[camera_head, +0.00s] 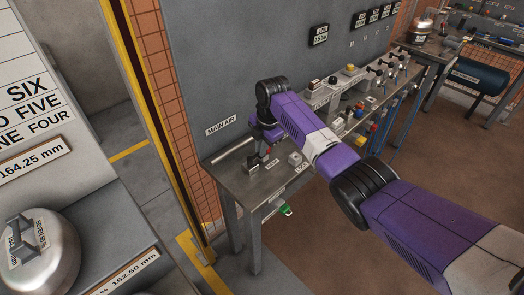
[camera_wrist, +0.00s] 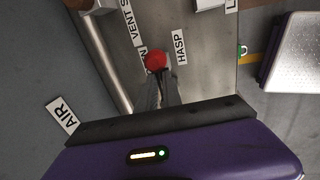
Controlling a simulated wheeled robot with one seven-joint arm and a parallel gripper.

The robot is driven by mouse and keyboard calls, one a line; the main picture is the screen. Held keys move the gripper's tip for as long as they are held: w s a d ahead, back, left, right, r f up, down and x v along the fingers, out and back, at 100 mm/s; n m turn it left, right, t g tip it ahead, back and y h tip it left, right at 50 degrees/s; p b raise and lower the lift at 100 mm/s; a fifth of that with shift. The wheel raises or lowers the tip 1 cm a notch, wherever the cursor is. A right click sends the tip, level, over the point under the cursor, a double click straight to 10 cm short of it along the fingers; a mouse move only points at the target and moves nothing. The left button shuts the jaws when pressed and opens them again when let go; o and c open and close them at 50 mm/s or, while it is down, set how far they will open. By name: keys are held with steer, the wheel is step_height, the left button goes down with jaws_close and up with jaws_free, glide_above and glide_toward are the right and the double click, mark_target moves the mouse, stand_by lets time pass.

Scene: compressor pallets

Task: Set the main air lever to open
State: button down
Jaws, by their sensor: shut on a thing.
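The main air lever shows its red knob (camera_wrist: 155,61) in the wrist view, at the tips of my gripper (camera_wrist: 158,78). The gripper's fingers are shut around the lever just by the knob, and they hide most of its shaft. In the head view, my gripper (camera_head: 256,160) points down at the near left end of the grey metal bench (camera_head: 240,184), below the MAIN AIR sign (camera_head: 221,126). A little red shows beside the fingers there. The lever's angle and end position cannot be told.
A pale pipe (camera_wrist: 106,62) runs left of the lever. A HASP label (camera_wrist: 179,46) lies to its right. A green padlock-like item (camera_head: 286,210) hangs at the bench's front edge. Several valves and fittings stand farther along the bench. A yellow post (camera_head: 150,120) stands left.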

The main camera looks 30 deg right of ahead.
steer(key=shift+w, duration=0.1)
stand_by(0.3)
steer(key=c, duration=1.5)
jaws_free()
steer(key=shift+r, duration=0.1)
step_height(320, 180, up, 8)
steer(key=s, duration=0.1)
steer(key=shift+s+f, duration=0.25)
steer(key=shift+s, duration=0.05)
